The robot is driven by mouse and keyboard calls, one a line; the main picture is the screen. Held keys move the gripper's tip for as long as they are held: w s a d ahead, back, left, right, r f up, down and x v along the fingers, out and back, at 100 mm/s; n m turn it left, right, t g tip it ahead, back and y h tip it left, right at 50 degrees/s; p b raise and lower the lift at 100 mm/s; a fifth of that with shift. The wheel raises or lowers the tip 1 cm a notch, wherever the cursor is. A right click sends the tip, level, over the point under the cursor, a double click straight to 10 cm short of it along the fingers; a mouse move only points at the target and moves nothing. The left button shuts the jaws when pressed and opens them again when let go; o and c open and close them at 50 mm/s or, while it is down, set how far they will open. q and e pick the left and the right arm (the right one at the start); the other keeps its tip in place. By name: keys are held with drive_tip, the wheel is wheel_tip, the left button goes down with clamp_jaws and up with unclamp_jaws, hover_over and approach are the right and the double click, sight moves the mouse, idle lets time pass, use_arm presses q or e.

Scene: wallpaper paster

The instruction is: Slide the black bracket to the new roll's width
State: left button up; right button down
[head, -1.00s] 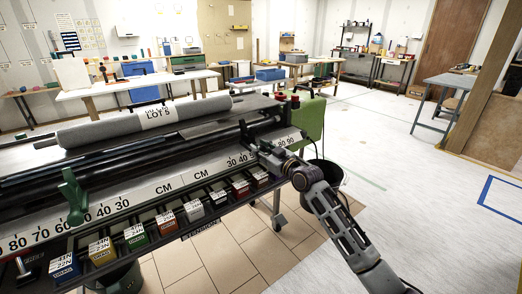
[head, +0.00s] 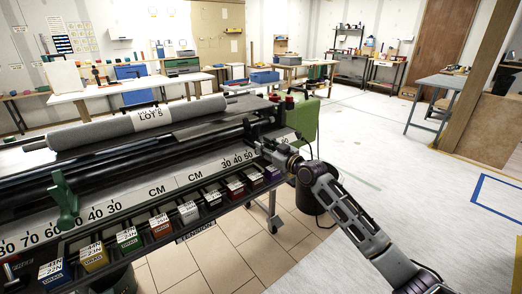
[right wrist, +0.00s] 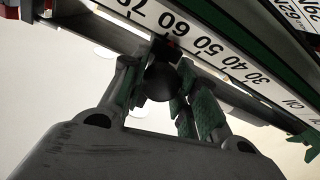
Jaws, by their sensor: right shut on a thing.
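The black bracket shows in the right wrist view as a round black knob (right wrist: 163,83) below the centimetre scale, near the 60 mark. My right gripper (right wrist: 160,95) has its green-padded fingers on both sides of the knob and is shut on it. In the head view my right gripper (head: 270,152) is at the machine's front rail, just right of the 50 mark, and hides most of the bracket. The grey roll (head: 92,132), with a white label reading LOT 5, lies along the top of the machine. My left gripper is not in view.
A green bracket (head: 65,200) stands on the left half of the scale (head: 185,182). Several coloured labelled blocks sit in a tray along the front. The floor to the right is open.

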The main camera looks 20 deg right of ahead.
drive_tip(key=shift+w+d, duration=0.15)
drive_tip(key=shift+d, duration=0.25)
drive_tip(key=c, duration=1.1)
unclamp_jaws()
drive_tip(key=shift+o, duration=0.2)
drive_tip(key=shift+s, duration=0.2)
drive_tip(key=v, duration=1.1)
drive_tip(key=shift+s, duration=0.25)
drive_tip(key=shift+d, duration=0.1)
drive_tip(key=shift+f, duration=0.15)
